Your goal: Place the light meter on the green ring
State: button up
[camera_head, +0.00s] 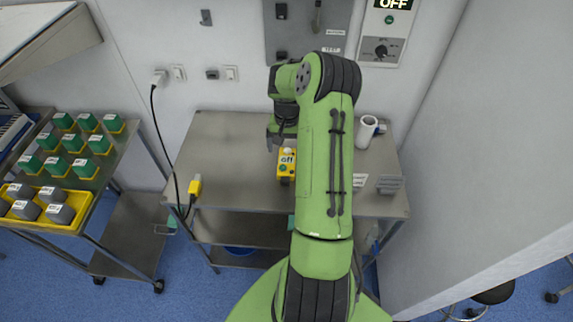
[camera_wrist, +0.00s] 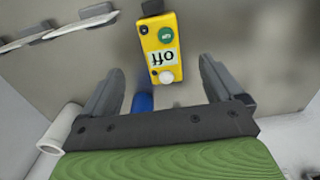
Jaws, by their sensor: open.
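The light meter looks to be the yellow device (camera_head: 286,166) with a white dome and an "off" display, lying on the metal table (camera_head: 222,150). In the wrist view the yellow device (camera_wrist: 160,42) lies beyond and between my fingertips, with its dome end nearest me. My gripper (camera_wrist: 162,70) is open and empty, its fingers apart on either side of the device's line. In the head view my gripper (camera_head: 282,138) is above the table, just behind the device, partly hidden by my arm. I cannot make out a green ring in either view.
A white cylinder (camera_head: 366,131) stands at the table's back right, and a grey block (camera_head: 389,184) at its right front. A blue object (camera_wrist: 142,102) shows beside my left finger.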

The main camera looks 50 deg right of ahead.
aim_at(286, 164)
jog(key=f, duration=1)
jog(key=shift+w+d, duration=0.2)
jog(key=c, duration=1.3)
notch_tip(286, 164, up, 10)
jog(key=shift+r, duration=0.1)
jog(key=shift+a, duration=0.15)
jog(key=w+a+f+n, duration=0.2)
jog(key=a+n, duration=0.3)
jog(key=a, duration=1)
jog(key=w+a+f+n, duration=0.1)
jog(key=a+f+n, duration=0.3)
jog(key=a, duration=1.1)
jog(key=shift+w+a+n, duration=0.3)
jog(key=shift+w+n, duration=0.1)
jog(key=shift+n, duration=0.2)
